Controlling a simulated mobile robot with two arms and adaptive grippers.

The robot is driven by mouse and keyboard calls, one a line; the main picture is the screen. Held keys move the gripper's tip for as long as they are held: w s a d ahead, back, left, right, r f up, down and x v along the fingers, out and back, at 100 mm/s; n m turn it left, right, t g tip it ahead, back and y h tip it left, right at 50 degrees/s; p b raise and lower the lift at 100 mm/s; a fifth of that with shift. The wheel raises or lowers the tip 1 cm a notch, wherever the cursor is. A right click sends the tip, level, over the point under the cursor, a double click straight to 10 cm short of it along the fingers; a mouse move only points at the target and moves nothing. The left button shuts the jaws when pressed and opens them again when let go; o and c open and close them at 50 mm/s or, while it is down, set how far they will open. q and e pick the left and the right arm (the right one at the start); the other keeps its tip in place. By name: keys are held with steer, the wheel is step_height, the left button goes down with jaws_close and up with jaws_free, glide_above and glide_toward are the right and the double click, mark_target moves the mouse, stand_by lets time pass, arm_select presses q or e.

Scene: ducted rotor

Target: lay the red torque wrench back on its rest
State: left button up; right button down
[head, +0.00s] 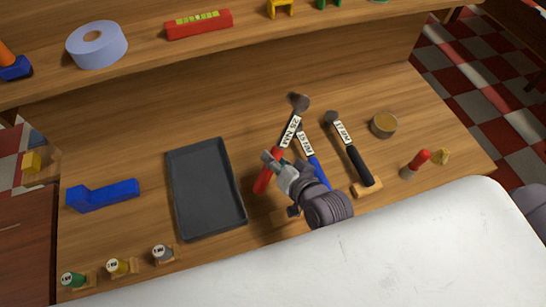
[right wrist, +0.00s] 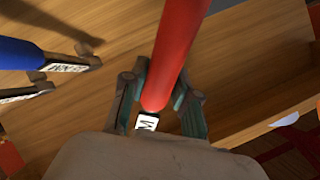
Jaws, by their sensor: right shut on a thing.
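The red torque wrench (head: 263,182) is tilted across the picture in the head view, with its "25 NM" label (head: 290,131) and dark head toward the back. My right gripper (head: 274,161) is shut on it near where the handle meets the label. In the right wrist view the red handle (right wrist: 178,45) runs up between the two fingers (right wrist: 163,98). The wrench appears raised above the bench. A wooden rest (head: 287,215) shows partly behind my right gripper. My left gripper is not in view.
A blue-handled wrench (head: 319,174) lies close to the right, partly hidden. A black-handled wrench (head: 359,164) lies further right on a wooden rest (head: 367,188). A dark tray (head: 240,202) stands to the left. A round tin (head: 384,124) and red-handled tool (head: 420,159) are at right.

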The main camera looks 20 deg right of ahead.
steer(key=a+n+g+p, duration=0.1)
steer(key=g+p, duration=0.1)
steer(key=g, duration=0.1)
steer(key=a+f+n+g+h+p, duration=0.1)
steer(key=n+g+p, duration=0.1)
steer(key=g, duration=0.1)
steer(key=a+f+n+g+p, duration=0.1)
steer(key=g+p, duration=0.1)
steer(key=g, duration=0.2)
steer(key=shift+s+a+p, duration=0.2)
steer(key=shift+a+p, duration=0.05)
steer(key=shift+p, duration=0.05)
steer(key=shift+s+d+r+n+g+h+p, duration=0.2)
steer(key=shift+d+r+n+g+h+p, duration=0.15)
steer(key=shift+d+g+h+p, duration=0.15)
steer(key=shift+s+d+r+n+g+h+p, duration=0.25)
steer(key=shift+n+g+h+p, duration=0.15)
steer(key=shift+g, duration=0.2)
steer(key=shift+s+d+r, duration=0.1)
steer(key=shift+d, duration=0.1)
steer(key=shift+s+d, duration=0.1)
steer(key=shift+s, duration=0.05)
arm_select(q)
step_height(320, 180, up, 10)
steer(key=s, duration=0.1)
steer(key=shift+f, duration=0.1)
arm_select(e)
steer(key=shift+r, duration=0.1)
